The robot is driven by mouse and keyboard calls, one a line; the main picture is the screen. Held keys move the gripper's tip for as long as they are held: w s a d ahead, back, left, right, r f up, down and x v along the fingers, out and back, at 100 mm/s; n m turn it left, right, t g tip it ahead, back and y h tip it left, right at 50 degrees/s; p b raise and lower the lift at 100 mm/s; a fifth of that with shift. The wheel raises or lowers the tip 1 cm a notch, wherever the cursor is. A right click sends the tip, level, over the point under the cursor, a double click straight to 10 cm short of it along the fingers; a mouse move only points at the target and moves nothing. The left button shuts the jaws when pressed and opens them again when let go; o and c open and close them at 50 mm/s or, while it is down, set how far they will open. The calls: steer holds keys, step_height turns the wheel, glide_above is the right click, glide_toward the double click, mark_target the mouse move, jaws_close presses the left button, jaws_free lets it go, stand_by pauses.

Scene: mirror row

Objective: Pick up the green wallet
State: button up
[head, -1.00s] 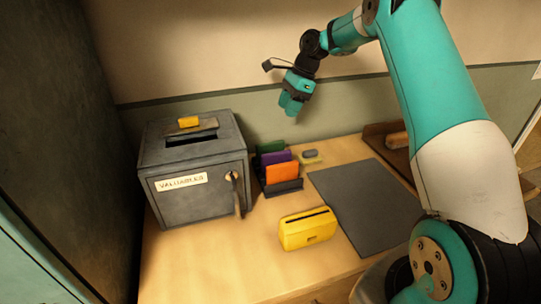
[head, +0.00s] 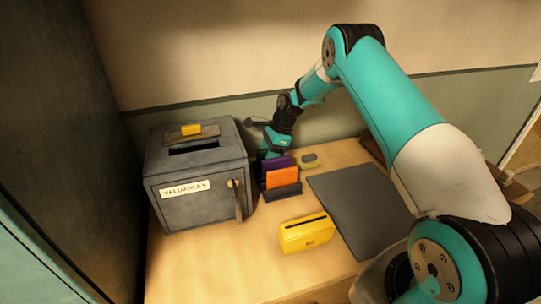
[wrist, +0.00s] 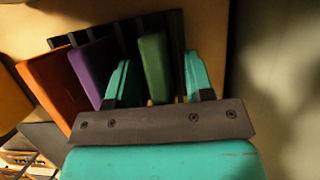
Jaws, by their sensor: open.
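The green wallet (wrist: 155,68) stands upright in a dark slotted rack (head: 285,191), beside a purple wallet (wrist: 92,70) and an orange wallet (wrist: 50,88). In the wrist view my gripper (wrist: 158,80) is open, with one finger on each side of the green wallet. Its left finger lies between the green and purple wallets. I cannot tell whether either finger touches the green wallet. In the head view my gripper (head: 270,148) is down at the back of the rack and hides the green wallet.
A grey valuables box (head: 200,172) with a top slot and a key stands left of the rack. A yellow slotted case (head: 306,234) lies in front. A dark mat (head: 360,208) covers the table to the right. The wall is close behind.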

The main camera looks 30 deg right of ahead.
steer(key=shift+a+f, duration=0.1)
steer(key=shift+f, duration=0.05)
steer(key=shift+f, duration=0.2)
stand_by(0.3)
jaws_close()
